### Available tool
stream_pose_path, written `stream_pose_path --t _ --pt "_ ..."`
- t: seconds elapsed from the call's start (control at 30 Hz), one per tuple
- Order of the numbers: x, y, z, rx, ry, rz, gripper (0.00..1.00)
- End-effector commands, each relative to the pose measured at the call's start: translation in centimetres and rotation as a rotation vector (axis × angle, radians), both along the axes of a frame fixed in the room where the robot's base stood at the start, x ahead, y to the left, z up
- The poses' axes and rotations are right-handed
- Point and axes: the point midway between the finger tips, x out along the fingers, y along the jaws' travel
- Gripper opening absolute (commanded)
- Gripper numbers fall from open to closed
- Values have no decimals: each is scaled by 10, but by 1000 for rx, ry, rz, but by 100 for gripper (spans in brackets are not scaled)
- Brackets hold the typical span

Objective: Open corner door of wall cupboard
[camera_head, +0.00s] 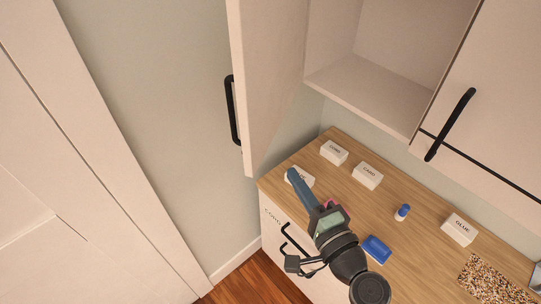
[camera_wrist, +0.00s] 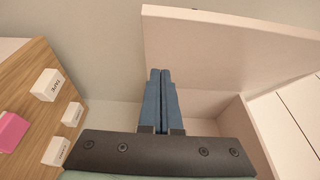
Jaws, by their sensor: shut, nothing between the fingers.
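The corner door (camera_head: 270,75) of the wall cupboard stands swung wide open in the head view. Its black bar handle (camera_head: 231,110) is on the left face near the lower end. The pale cupboard interior (camera_head: 370,85) shows to the right of the door. My gripper (camera_head: 292,173) is below the door and over the back left of the worktop, apart from the handle. In the wrist view my gripper's blue fingers (camera_wrist: 160,74) are together and empty. A pale panel (camera_wrist: 225,45), probably the door, lies beyond and right of them; any contact is unclear.
A neighbouring closed door with a black handle (camera_head: 450,124) hangs at right.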

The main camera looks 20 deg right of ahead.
Motion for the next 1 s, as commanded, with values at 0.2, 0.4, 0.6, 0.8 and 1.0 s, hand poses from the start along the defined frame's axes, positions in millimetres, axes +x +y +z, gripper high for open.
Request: stream_pose_path --t 0.2,0.4,0.6,0.8,1.0 --pt "40 10 4 0 2 5 0" --pt "55 27 2 -2 1 2 0" --pt "59 31 0 -3 1 0 0" --pt "59 31 0 -3 1 0 0" --pt "69 45 -1 -5 1 6 0"
